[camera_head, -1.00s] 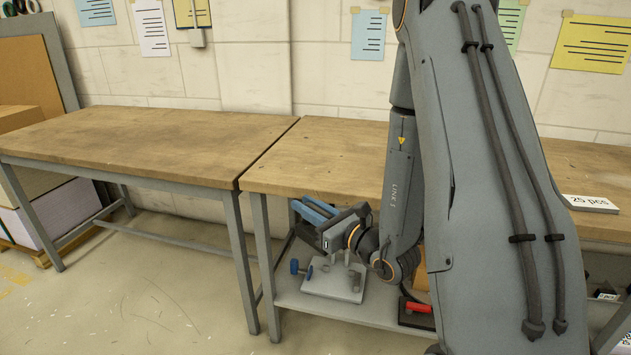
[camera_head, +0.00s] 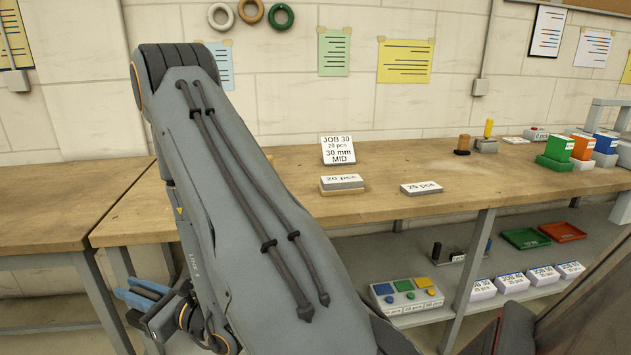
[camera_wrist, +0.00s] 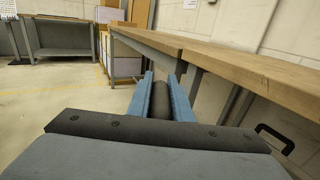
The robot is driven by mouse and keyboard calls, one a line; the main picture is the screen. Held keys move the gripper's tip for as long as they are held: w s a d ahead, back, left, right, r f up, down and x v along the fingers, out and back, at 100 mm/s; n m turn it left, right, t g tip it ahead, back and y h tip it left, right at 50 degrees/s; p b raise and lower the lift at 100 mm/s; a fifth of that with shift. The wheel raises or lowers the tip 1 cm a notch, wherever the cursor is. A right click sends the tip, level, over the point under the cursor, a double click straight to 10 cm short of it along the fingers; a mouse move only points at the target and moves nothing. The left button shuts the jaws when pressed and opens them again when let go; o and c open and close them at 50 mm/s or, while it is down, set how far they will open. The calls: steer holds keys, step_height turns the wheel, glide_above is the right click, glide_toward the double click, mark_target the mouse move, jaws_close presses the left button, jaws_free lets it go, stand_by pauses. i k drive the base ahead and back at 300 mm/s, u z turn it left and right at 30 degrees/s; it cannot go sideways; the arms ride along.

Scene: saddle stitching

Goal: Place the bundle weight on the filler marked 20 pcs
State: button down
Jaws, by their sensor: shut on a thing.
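The filler marked 20 pcs (camera_head: 342,183) is a pale block on a thin wooden base on the workbench, in front of the JOB 30 card. My gripper (camera_head: 143,291) is low at the left in the head view, below the bench top and well away from this filler. In the wrist view, its blue fingers (camera_wrist: 160,100) are shut on a dark cylinder, which I take for the bundle weight (camera_wrist: 160,106). Its far end and full shape are hidden. The held thing cannot be made out in the head view.
A block marked 25 pcs (camera_head: 421,188) lies right of the 20 pcs filler. The JOB 30 card (camera_head: 337,150) stands behind it. Coloured bins (camera_head: 560,150) stand farther right. The bench edge (camera_wrist: 262,78) runs above and right of my gripper. The lower shelf holds a button box (camera_head: 406,296).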

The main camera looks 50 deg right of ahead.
mark_target(341, 179)
steer(key=u, duration=1.55)
steer(key=k, duration=1.45)
steer(key=z, duration=1.85)
